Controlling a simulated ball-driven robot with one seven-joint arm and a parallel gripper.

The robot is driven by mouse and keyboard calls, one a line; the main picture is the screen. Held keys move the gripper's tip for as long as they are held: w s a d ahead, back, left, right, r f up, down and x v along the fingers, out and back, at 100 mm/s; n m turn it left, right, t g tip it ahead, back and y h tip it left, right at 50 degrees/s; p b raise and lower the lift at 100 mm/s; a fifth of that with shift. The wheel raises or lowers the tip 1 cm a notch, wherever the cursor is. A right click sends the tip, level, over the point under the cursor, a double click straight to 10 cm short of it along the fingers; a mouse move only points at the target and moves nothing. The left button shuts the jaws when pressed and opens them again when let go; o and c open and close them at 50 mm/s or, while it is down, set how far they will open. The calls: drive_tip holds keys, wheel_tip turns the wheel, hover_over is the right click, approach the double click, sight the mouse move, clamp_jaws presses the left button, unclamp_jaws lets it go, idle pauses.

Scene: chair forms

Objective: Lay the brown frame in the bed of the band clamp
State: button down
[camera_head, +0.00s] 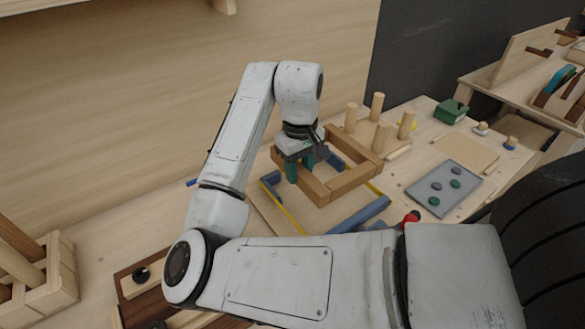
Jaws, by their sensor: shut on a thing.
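The brown frame (354,179) is a rectangular wooden frame with an open middle. My gripper (300,168) is shut on its left rail, with green fingertips on either side of the wood. The band clamp (371,211) shows blue corner pieces, a yellow band and a red knob (411,217). The frame appears raised over the clamp's bed and covers part of it, mostly the back and right. I cannot tell the exact gap between them. My arm hides part of the clamp's front edge.
Several upright wooden pegs (376,106) stand just behind the frame. A grey tray (447,187) with round pieces lies to the right, near a green box (451,111). A wooden rack (45,272) stands at the lower left. Bare tabletop (130,220) lies left of the clamp.

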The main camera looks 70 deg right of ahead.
drive_tip(key=shift+f+b, duration=3.4)
drive_tip(key=shift+b, duration=0.6)
drive_tip(key=shift+f+b, duration=0.85)
drive_tip(key=shift+f, duration=1.4)
drive_tip(key=c, duration=0.6)
unclamp_jaws()
drive_tip(key=shift+c, duration=0.2)
wheel_tip(320, 180, up, 10)
drive_tip(key=p, duration=1.1)
drive_tip(key=shift+p, duration=0.3)
